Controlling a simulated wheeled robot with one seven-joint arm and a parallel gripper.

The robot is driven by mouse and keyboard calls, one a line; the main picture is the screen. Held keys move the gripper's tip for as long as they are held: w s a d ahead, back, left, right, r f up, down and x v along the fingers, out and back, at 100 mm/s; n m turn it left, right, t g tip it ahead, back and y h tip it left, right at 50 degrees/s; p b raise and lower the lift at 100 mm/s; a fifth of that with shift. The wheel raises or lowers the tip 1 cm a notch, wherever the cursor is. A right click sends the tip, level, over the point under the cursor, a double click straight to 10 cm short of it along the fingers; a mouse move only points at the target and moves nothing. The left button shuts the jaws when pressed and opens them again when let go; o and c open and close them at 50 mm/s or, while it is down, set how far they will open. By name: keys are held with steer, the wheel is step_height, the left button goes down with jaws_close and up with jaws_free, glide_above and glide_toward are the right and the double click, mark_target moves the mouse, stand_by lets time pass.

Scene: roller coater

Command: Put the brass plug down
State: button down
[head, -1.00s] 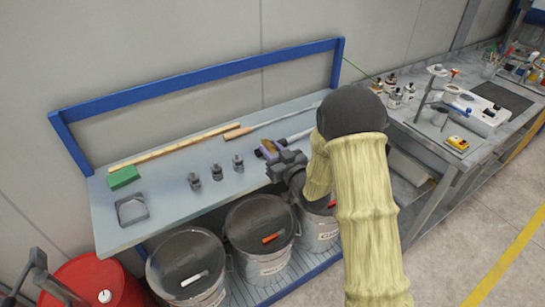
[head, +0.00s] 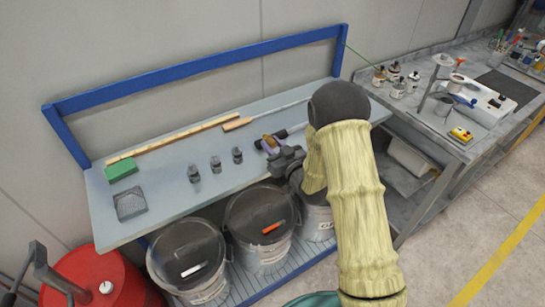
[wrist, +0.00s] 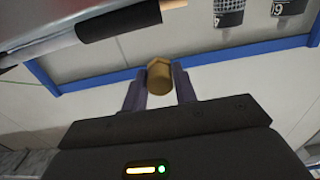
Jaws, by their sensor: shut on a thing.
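The brass plug (wrist: 158,77) is a small brownish-gold piece with a faceted end, held between the two finger tips of my gripper (wrist: 159,88) in the wrist view. In the head view my gripper (head: 268,144) reaches over the right half of the grey bench top (head: 160,214), near its front edge. There the plug (head: 269,140) shows as a small brownish spot between the purple-grey fingers. My gripper is shut on the plug. I cannot tell whether the plug touches the bench or hangs above it.
Several dark small fittings (head: 215,165) stand left of my gripper. A wooden strip (head: 180,137), a green block (head: 121,170) and a dark square tray (head: 130,204) lie on the bench. A blue rail (head: 200,68) runs behind. Lidded buckets (head: 187,258) stand below. Bare bench lies around the fittings.

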steer(key=shift+f, duration=0.8)
steer(key=shift+f+p, duration=0.55)
steer(key=shift+f, duration=1.5)
steer(key=shift+f, duration=0.25)
steer(key=c, duration=1.1)
jaws_free()
steer(key=shift+r, duration=0.1)
steer(key=shift+r, duration=0.15)
